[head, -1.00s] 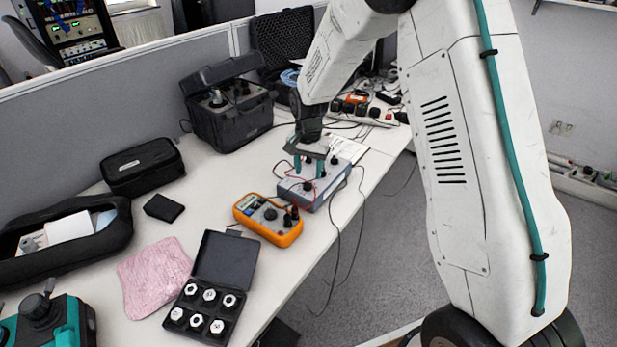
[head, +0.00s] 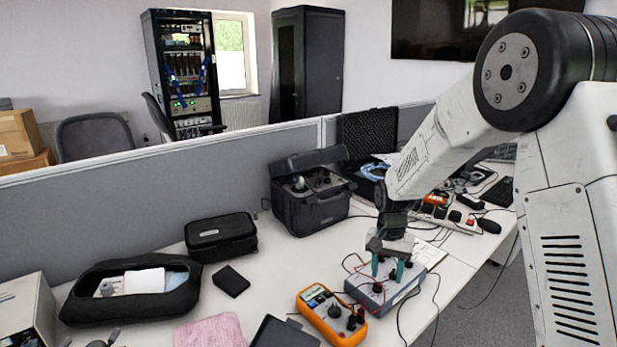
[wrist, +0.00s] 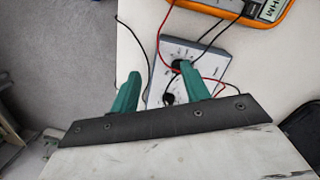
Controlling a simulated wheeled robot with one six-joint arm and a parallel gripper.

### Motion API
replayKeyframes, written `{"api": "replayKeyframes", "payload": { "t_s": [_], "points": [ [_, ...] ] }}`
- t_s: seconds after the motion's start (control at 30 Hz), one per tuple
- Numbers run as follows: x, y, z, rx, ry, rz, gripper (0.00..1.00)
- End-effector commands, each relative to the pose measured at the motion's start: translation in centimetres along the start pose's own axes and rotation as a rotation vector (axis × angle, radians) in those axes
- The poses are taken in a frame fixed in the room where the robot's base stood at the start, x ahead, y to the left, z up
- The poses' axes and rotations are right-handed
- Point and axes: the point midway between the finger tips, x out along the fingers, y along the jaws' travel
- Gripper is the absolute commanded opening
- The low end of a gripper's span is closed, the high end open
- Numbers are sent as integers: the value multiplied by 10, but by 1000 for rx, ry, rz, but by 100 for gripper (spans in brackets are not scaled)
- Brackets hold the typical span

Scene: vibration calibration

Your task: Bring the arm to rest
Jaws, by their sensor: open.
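My gripper (head: 387,269) points down over a grey box with knobs and leads (head: 412,282) on the table. Its two teal fingers are apart, with nothing held between them. In the wrist view the open fingers (wrist: 160,80) show over the same box (wrist: 208,62), near its knobs and a red and a black lead. I cannot tell whether the fingertips touch the box. My arm reaches in from the right of the head view.
An orange multimeter (head: 328,316) lies beside the box. A black open case (head: 312,208), a black pouch (head: 220,238) and a small black block (head: 231,281) are on the table (head: 262,290). A grey partition (head: 120,212) runs behind. Loose leads hang over the table's front edge.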

Motion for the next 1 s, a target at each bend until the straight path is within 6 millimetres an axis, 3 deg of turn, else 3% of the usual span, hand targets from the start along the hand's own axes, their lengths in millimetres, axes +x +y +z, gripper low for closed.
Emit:
{"api": "replayKeyframes", "payload": {
  "t_s": [0.03, 0.4, 0.6, 0.8, 1.0],
  "points": [
    [-9, 11, 17, -48, -22, 13, 46],
    [-92, 87, 127, -317, -71, 29, 46],
    [-128, 132, 193, -431, -48, 15, 46],
    [-148, 170, 253, -506, 10, -5, 46],
    [-156, 198, 295, -520, 106, -31, 46]
  ]
}}
